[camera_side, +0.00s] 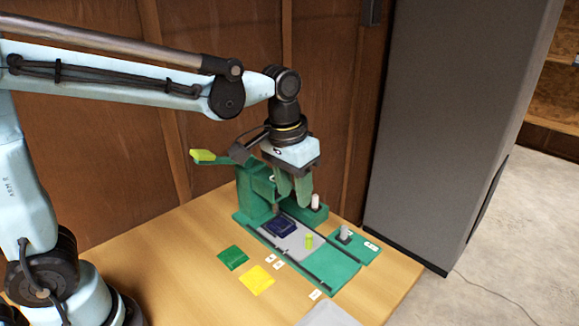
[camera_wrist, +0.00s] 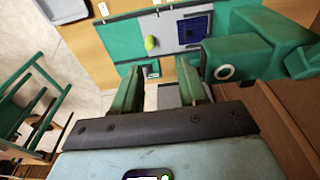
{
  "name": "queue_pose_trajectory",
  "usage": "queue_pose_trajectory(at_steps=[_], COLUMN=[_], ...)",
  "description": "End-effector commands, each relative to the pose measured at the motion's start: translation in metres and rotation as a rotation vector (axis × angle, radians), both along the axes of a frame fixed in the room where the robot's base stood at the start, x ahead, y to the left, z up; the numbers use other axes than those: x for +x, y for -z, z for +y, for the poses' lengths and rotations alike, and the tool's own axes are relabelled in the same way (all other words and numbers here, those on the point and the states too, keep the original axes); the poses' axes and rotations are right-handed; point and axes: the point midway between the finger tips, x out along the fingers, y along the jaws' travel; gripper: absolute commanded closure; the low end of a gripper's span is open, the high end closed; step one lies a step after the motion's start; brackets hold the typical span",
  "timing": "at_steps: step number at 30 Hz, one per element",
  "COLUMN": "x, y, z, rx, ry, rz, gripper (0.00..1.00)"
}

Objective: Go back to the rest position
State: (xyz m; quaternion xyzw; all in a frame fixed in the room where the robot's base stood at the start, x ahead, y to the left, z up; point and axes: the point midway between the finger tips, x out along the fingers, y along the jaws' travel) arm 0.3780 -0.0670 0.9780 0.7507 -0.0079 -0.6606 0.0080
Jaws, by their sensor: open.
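My gripper (camera_side: 292,188) hangs fingers-down over the green machine (camera_side: 252,190), above its bed. In the wrist view my gripper (camera_wrist: 161,88) has its two green fingers apart, with nothing held between them. A dark blue square (camera_side: 280,227) lies on the machine's grey plate (camera_side: 295,245). It also shows in the wrist view (camera_wrist: 194,29). A yellow-green cylinder (camera_side: 309,241) stands near the plate's front right part and shows in the wrist view (camera_wrist: 150,44) too.
A green square (camera_side: 232,258) and a yellow square (camera_side: 257,280) lie on the wooden table (camera_side: 190,260). A grey peg (camera_side: 345,233) stands on a small green base. A lever with a yellow end (camera_side: 203,156) juts left. A tall grey cabinet (camera_side: 450,120) stands right.

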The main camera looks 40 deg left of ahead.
Motion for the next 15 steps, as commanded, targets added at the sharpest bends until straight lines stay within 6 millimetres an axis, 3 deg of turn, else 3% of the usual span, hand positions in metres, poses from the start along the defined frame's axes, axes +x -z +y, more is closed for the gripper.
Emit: queue_pose_trajectory(at_steps=[7, 15], x=[-0.033, -0.069], y=[-0.009, -0.003], z=[0.027, 0.053], rx=[-0.011, 0.0], ry=[-0.003, -0.007], rz=[-0.165, -0.357], gripper=[0.57, 0.57])
